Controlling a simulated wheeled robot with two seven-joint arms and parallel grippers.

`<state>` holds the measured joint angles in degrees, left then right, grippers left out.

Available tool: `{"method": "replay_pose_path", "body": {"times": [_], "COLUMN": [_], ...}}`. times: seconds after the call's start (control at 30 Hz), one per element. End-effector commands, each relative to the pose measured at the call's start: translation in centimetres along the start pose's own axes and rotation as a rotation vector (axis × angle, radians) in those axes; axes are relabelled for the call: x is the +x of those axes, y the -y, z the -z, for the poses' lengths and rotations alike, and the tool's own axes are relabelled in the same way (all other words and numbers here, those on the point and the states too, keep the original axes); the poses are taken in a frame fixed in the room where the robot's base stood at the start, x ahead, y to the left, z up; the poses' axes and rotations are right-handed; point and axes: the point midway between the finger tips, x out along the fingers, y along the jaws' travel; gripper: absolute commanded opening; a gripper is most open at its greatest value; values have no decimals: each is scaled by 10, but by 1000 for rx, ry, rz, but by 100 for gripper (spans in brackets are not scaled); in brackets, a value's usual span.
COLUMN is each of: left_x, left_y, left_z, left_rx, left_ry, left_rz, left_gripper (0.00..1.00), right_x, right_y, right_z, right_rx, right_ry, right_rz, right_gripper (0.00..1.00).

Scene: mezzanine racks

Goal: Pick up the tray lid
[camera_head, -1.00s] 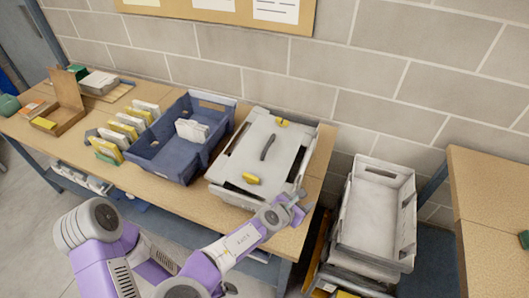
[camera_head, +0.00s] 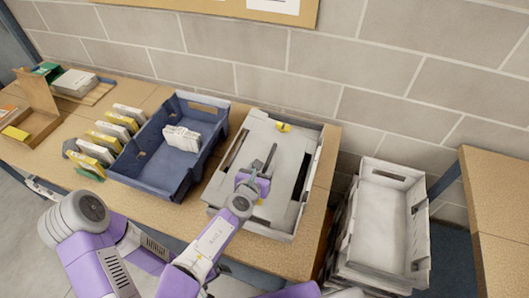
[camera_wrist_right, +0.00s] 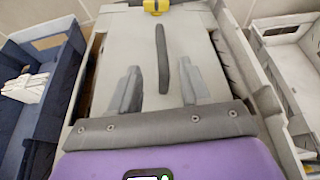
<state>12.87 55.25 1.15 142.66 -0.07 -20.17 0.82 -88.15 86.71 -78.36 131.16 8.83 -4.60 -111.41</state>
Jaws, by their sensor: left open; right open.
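The tray lid (camera_head: 240,150) is a pale grey panel with a dark raised handle (camera_head: 271,157) and a yellow clip (camera_head: 283,127) at its far edge. It lies on a grey tray (camera_head: 295,205) on the bench. I cannot tell whether the fingers touch the lid.
A blue crate (camera_head: 150,172) holding white packets (camera_head: 182,138) stands left of the tray. Several yellow and white packets (camera_head: 105,140) line its left side. An empty grey crate (camera_head: 345,225) stands to the right, below bench height. A block wall is behind.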

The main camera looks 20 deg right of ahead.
Motion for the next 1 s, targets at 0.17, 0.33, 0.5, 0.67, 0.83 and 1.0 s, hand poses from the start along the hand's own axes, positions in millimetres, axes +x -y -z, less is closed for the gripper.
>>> {"method": "replay_pose_path", "body": {"times": [0.17,0.33,0.5,0.67,0.83,1.0], "left_x": [4,7,12,13,12,12], "left_y": [2,3,4,5,5,5], "left_z": [-1,0,0,0,0,0], "left_rx": [0,-1,0,0,0,0], "left_ry": [2,2,1,1,1,1], "left_rz": [0,0,0,0,0,0], "left_gripper": [94,94,94,94,94,94], "right_x": [18,37,62,72,72,72], "right_y": [0,0,-1,-2,-2,-2], "right_z": [1,0,0,-1,-2,-2], "right_rx": [2,3,3,2,1,1], "right_ry": [-1,-1,-2,-1,0,0], "right_rz": [1,2,2,0,-1,0], "right_gripper": [47,47,47,47,47,28]}}
